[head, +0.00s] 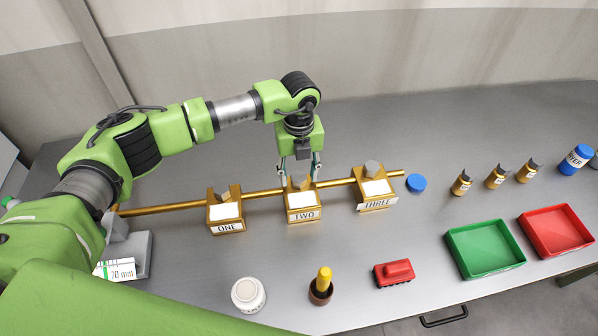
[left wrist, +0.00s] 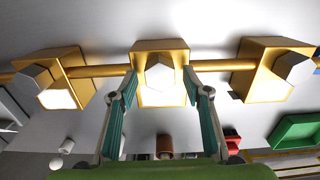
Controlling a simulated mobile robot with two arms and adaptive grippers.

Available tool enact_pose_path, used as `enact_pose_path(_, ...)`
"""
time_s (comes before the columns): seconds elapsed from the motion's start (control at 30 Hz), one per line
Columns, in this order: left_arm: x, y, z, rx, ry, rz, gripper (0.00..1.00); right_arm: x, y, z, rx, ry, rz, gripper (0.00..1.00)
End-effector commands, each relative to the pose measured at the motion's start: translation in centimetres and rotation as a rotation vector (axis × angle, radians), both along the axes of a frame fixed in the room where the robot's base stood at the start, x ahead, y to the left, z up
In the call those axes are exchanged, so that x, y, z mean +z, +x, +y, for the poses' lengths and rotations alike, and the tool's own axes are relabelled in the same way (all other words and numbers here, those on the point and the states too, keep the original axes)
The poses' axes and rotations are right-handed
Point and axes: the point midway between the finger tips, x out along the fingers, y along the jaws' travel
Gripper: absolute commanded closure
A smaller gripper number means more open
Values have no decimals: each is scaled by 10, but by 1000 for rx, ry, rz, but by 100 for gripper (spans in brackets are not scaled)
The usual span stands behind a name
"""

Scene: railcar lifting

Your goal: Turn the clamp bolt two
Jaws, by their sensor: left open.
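Clamp two is the golden block (head: 303,206) labelled TWO, in the middle of a golden rod (head: 264,193). Its grey bolt (left wrist: 159,73) shows at the centre of the left wrist view. My left gripper (head: 300,171) is above clamp two, pointing down. In the left wrist view its open fingers (left wrist: 161,84) stand one on each side of the bolt, with a gap to it. I cannot tell how far the fingertips reach down beside it. Clamp one (head: 226,212) is to the left and clamp three (head: 375,190) to the right, each with a grey bolt. My right gripper is out of view.
A blue cap (head: 416,183) lies by the rod's right end.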

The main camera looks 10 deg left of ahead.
Motion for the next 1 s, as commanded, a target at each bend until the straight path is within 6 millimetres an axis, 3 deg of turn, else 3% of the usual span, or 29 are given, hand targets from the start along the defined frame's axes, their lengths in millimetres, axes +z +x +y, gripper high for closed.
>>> enact_pose_path(0.03, 0, 0, 0, 0, 0, 0, 56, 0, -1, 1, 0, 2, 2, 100)
enact_pose_path(0.17, 0, 0, 0, 0, 0, 0, 89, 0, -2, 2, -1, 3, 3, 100)
enact_pose_path(0.2, 0, 0, 0, 0, 0, 0, 94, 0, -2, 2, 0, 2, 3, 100)
enact_pose_path(0.57, -1, 0, 0, -37, 0, 0, 94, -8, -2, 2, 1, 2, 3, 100)
enact_pose_path(1.0, -5, 0, 1, -346, 0, -2, 94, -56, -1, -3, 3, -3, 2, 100)
